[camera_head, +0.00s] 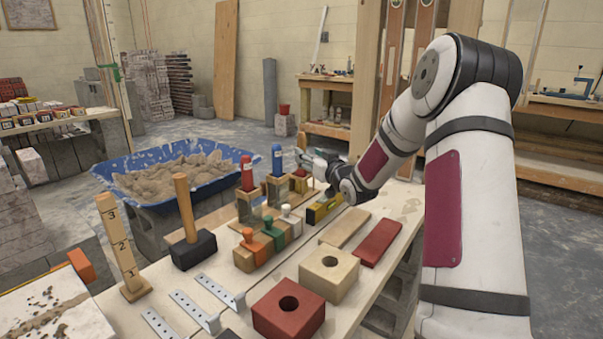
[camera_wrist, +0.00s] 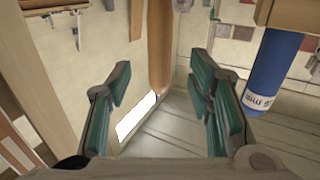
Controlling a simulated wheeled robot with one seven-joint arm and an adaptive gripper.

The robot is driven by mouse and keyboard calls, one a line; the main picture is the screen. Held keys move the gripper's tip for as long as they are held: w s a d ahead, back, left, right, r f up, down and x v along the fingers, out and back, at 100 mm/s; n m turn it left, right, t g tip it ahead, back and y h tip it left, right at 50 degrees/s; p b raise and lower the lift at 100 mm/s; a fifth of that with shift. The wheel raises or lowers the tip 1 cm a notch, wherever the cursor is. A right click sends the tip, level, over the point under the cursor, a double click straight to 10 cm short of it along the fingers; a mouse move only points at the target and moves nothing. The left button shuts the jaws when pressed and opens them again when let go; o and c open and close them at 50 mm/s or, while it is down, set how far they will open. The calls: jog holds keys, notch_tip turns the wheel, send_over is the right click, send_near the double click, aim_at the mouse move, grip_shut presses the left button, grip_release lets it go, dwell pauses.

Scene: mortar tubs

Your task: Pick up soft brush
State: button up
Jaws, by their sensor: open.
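A brown wooden handle (camera_wrist: 160,45) shows between my gripper's spread fingers in the upside-down wrist view; it looks like the soft brush's handle, but no bristles show. In the head view a brown handle (camera_head: 303,137) stands just right of the blue one, partly hidden by my gripper. My gripper (camera_head: 318,160) is at the back of the bench, with its fingers partly hidden. In the wrist view my gripper (camera_wrist: 160,105) is open, a green-padded finger on each side, with the handle apparently beyond the fingertips. I cannot tell any contact.
A blue handle (camera_wrist: 275,70) stands close beside the right finger; a red one (camera_head: 247,172) is farther left. A mallet (camera_head: 190,235), hollow bricks (camera_head: 329,272) and a yellow level (camera_head: 324,209) occupy the bench. A blue mortar tub (camera_head: 130,165) stands behind.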

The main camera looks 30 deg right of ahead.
aim_at(301, 169)
jog(key=shift+w+d+b, duration=0.25)
jog(key=shift+w+b, duration=0.35)
jog(key=shift+w, duration=1.05)
jog(key=shift+w+d+b, duration=0.2)
jog(key=shift+w+b, duration=0.35)
jog(key=shift+w, duration=1.05)
jog(key=shift+c, duration=0.4)
grip_shut()
